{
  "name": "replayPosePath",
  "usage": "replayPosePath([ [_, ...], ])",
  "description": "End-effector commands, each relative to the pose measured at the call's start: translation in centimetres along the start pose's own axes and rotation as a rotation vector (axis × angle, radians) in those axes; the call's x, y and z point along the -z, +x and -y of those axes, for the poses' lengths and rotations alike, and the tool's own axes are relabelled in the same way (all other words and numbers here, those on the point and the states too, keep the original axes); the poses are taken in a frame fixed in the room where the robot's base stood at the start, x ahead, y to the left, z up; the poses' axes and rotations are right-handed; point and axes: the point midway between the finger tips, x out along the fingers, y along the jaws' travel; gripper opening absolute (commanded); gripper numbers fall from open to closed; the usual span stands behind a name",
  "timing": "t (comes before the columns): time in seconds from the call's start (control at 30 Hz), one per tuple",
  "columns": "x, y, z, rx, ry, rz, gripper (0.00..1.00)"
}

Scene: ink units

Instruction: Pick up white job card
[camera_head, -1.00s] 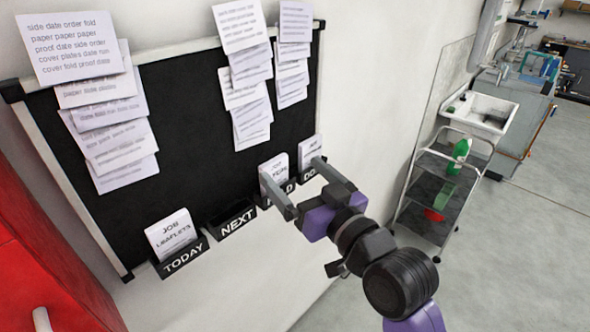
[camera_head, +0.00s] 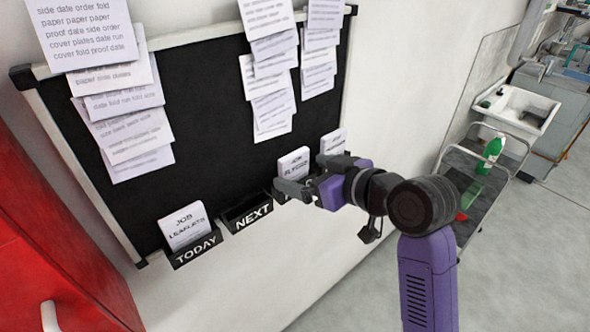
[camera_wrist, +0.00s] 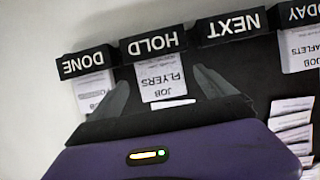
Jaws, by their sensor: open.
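A white job card reading JOB FLYERS (camera_head: 293,162) stands in the HOLD pocket (camera_wrist: 153,45) on the wall board. In the wrist view this card (camera_wrist: 162,76) appears upside down between my fingers. My gripper (camera_wrist: 161,82) is open and empty, with one finger toward each side of the card; I cannot tell whether they touch it. In the head view my gripper (camera_head: 304,175) covers most of the HOLD and DONE pockets. Another white card, JOB LEAFLETS (camera_head: 184,226), stands in the TODAY pocket (camera_head: 197,250). A third card (camera_head: 333,141) stands in the DONE pocket (camera_wrist: 87,63).
The NEXT pocket (camera_head: 253,216) looks empty. Stacked paper sheets (camera_head: 130,125) hang on the black board (camera_head: 205,120). A red cabinet (camera_head: 50,260) is at left. A trolley (camera_head: 468,185) with a green bottle (camera_head: 492,150) stands at right. Floor between is open.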

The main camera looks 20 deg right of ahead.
Motion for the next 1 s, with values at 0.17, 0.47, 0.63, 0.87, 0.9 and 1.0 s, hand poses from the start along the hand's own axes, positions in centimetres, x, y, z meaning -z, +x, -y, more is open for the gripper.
replayPosePath([
  [0.17,0.1,2.6,-0.1,0.003,0.001,0.002,0.94],
  [0.47,-0.1,4.3,-0.1,-0.001,0.0,-0.001,0.94],
  [0.63,-0.1,4.3,-0.1,-0.001,0.0,-0.001,0.84],
  [0.87,-0.1,4.3,-0.1,-0.001,0.0,-0.001,0.39],
  [0.9,-0.1,4.3,-0.1,-0.001,0.0,-0.001,0.31],
  [1.0,0.0,4.3,-0.1,-0.001,0.0,-0.001,0.28],
])
